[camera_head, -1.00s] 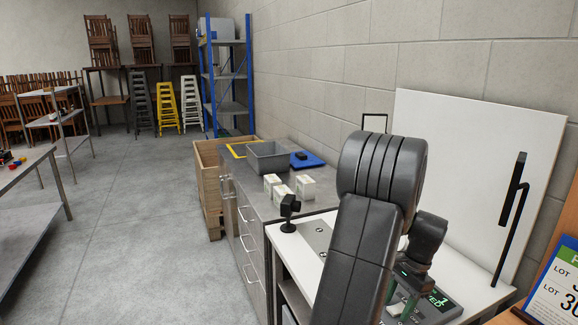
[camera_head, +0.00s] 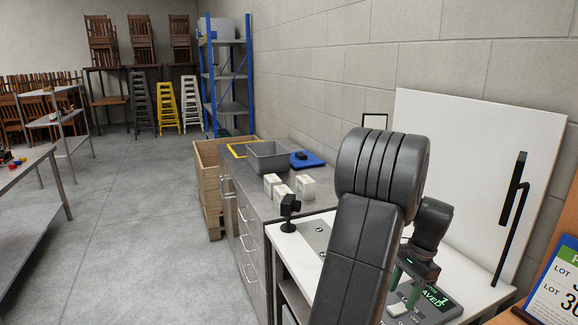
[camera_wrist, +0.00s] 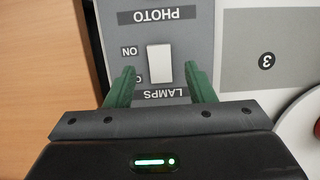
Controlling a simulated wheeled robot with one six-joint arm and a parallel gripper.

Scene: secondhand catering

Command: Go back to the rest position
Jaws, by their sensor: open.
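My gripper (camera_wrist: 161,88) shows in the wrist view with its two green fingers apart and nothing between them but the view of a panel below. That grey panel (camera_wrist: 185,42) has a white rocker switch (camera_wrist: 159,64) marked LAMPS, with ON beside it and PHOTO above. In the head view my gripper (camera_head: 402,290) points down over the dark panel (camera_head: 440,302) with green lit letters, partly hidden by my arm. Whether the fingers touch the panel cannot be told.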

